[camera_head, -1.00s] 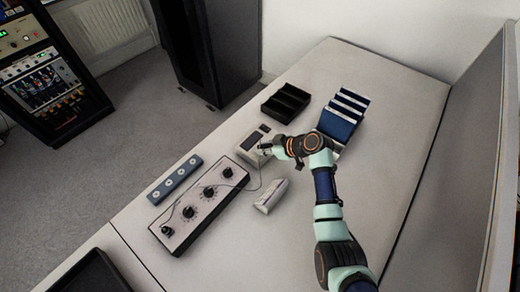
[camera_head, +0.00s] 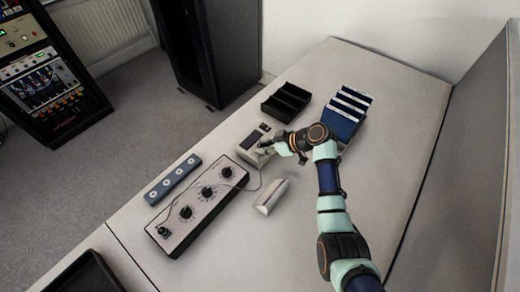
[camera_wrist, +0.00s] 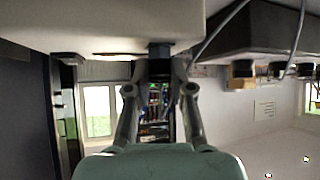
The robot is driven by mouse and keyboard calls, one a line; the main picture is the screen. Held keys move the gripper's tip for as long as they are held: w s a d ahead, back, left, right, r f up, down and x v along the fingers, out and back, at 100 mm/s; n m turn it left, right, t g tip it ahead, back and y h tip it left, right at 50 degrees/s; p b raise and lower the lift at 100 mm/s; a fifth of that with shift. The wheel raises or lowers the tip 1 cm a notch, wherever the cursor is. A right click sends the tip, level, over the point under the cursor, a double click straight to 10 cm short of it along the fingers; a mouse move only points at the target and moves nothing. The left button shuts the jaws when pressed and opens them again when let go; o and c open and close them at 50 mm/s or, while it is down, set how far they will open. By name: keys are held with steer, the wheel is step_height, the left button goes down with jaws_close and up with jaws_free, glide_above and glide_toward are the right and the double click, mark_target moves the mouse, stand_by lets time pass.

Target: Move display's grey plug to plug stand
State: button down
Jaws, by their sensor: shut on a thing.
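The display (camera_head: 250,141) is a small pale box with a dark screen, near the middle of the table. My gripper (camera_head: 263,148) is at its right front side. In the wrist view my gripper (camera_wrist: 160,58) is shut on a small dark grey plug (camera_wrist: 159,49) at the underside edge of the pale display (camera_wrist: 90,22). I cannot tell whether the plug is still seated in it. The plug is too small to make out in the head view. The plug stand (camera_head: 173,180) is a blue-grey bar with several round pale sockets, left of the display.
A long control box (camera_head: 198,210) with several black knobs lies beside the stand; a thin cable (camera_head: 235,186) runs over it towards the display. A white wedge-shaped block (camera_head: 271,197) lies in front of my gripper. A black tray (camera_head: 286,103) and blue binders (camera_head: 346,112) stand behind.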

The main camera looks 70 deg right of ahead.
steer(key=shift+d+f+n+y+b, duration=0.15)
steer(key=shift+n+y+b, duration=0.75)
steer(key=shift+b, duration=1.1)
